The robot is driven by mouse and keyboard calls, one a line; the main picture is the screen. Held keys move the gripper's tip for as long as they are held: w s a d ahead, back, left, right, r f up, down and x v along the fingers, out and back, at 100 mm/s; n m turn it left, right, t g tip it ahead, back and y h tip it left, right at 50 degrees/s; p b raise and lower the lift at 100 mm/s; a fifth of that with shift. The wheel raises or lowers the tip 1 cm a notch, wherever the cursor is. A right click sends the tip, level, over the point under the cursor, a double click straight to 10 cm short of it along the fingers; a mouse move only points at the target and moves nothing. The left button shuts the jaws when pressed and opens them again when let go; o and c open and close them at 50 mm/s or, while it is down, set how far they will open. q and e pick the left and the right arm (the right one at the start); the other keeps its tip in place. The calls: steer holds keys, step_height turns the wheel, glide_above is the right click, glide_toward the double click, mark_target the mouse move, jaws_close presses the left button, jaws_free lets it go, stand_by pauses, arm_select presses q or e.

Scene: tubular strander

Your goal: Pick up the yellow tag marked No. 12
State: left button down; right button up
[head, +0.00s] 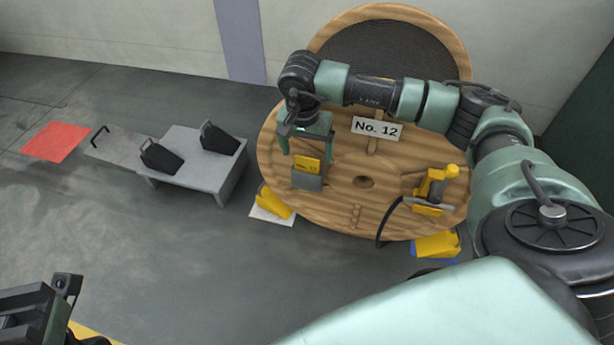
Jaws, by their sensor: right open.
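The yellow tag (307,164) stands upright in a grey holder (307,182) on the front of a large wooden reel (340,205). Its small print is hard to read. A white plate reading "No. 12" (377,128) is on the same reel. My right gripper (306,153) is open and points down just above the tag, with a finger to each side of it. I cannot tell whether the fingers touch it. Part of my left gripper (40,318) shows at the lower left corner; its fingertips are not clear.
A yellow tool with a black hose (432,190) sits on the reel's right side. Yellow wedges (273,203) (437,244) are at the reel's base. A grey step (190,165) with black pieces and a red floor patch (57,142) lie left. Floor in front is clear.

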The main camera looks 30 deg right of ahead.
mark_target(307, 173)
step_height(307, 173, down, 2)
steer(key=shift+w+d+f, duration=0.1)
steer(key=shift+w, duration=0.05)
jaws_close()
stand_by(0.3)
